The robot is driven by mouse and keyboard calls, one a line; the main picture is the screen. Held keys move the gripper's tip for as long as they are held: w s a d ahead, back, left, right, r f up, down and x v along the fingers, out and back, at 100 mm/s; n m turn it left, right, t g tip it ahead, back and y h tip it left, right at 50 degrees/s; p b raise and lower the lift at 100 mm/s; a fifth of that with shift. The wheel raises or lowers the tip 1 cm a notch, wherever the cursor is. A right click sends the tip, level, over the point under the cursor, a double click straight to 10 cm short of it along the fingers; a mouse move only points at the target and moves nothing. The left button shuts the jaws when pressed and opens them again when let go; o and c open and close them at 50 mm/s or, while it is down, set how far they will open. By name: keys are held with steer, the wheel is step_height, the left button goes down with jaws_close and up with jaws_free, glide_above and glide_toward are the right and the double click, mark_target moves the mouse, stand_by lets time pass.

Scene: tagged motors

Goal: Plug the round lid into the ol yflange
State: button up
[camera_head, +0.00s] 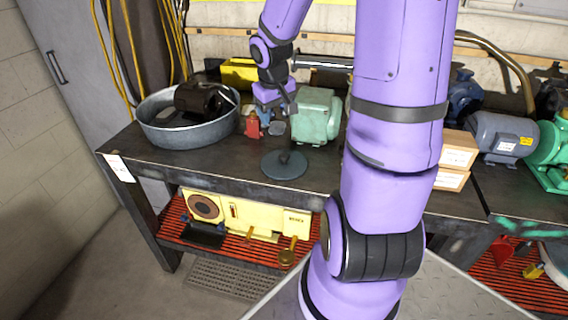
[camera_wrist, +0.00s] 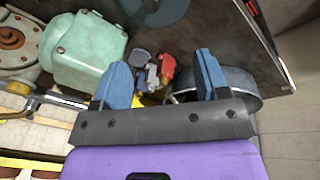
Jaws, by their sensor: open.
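The round lid (camera_head: 284,165) is a flat dark grey disc with a small raised knob. It lies on the workbench near its front edge. Part of it also shows at the top of the wrist view (camera_wrist: 155,8). I cannot tell for certain which part is the flange; a rusty round flange face (camera_wrist: 10,37) shows beside the green motor in the wrist view. My gripper (camera_head: 275,112) is over the bench behind the lid, apart from it. In the wrist view its two blue fingers (camera_wrist: 162,78) are spread with nothing held between them.
A green motor (camera_head: 316,118) stands right of my gripper. Small red and grey pieces (camera_wrist: 152,68) lie near the fingers. A metal tub (camera_head: 180,134) with a dark motor is at left. A yellow machine (camera_head: 240,215) sits on the lower shelf. The bench around the lid is clear.

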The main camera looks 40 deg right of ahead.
steer(key=y, duration=0.2)
glide_toward(284, 154)
steer(key=shift+s+r+m, duration=0.1)
steer(key=shift+s+m, duration=0.3)
steer(key=shift+w+d+f, duration=0.1)
steer(key=shift+w+f, duration=0.1)
steer(key=shift+f, duration=1.2)
steer(key=shift+w+d+f, duration=0.1)
steer(key=shift+w+f, duration=0.1)
steer(key=shift+f, duration=1.2)
steer(key=shift+a, duration=0.1)
steer(key=f, duration=0.2)
steer(key=w+f, duration=0.1)
steer(key=shift+a+f, duration=0.1)
steer(key=shift+f, duration=0.25)
steer(key=shift+w+f, duration=0.1)
steer(key=shift+f, duration=0.6)
steer(key=shift+c, duration=0.5)
steer(key=c, duration=0.8)
